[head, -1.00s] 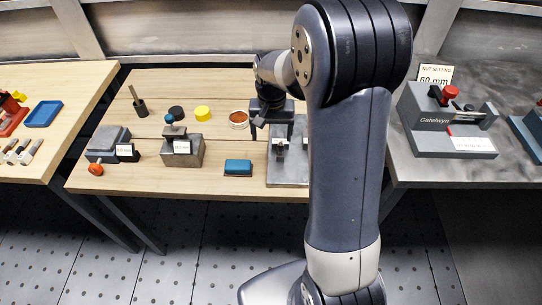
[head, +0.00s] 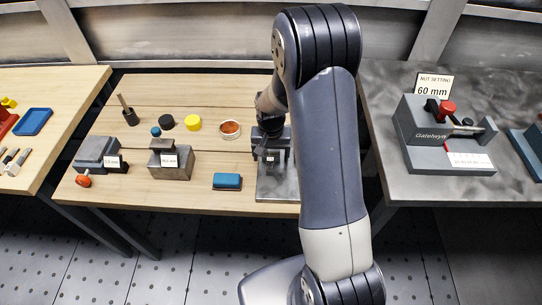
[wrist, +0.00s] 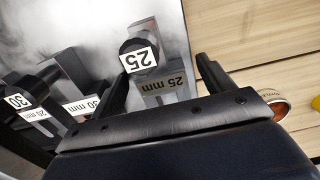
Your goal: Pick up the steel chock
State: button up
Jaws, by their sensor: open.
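I cannot tell for sure which piece is the steel chock. In the wrist view, a grey metal piece with a dark round end marked 25 (wrist: 138,57) stands by a 25 mm label (wrist: 166,88) on the steel plate (head: 277,190). My gripper (wrist: 165,72) is open, with one finger on each side of that piece, and nothing is visibly clamped. In the head view, my gripper (head: 270,152) is low over the plate, and my arm hides part of it. Beside it in the wrist view is a similar piece marked 30 (wrist: 18,101).
Left on the wooden table are two grey blocks (head: 97,150) (head: 171,162), a blue-topped pad (head: 227,181), a round orange tin (head: 230,129) and a yellow cap (head: 193,123). A grey Gatelwyn fixture (head: 440,135) stands on the right bench, with a 60 mm sign (head: 433,86).

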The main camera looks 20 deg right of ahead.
jog(key=shift+c, duration=0.5)
jog(key=shift+r, duration=0.1)
jog(key=c, duration=1.4)
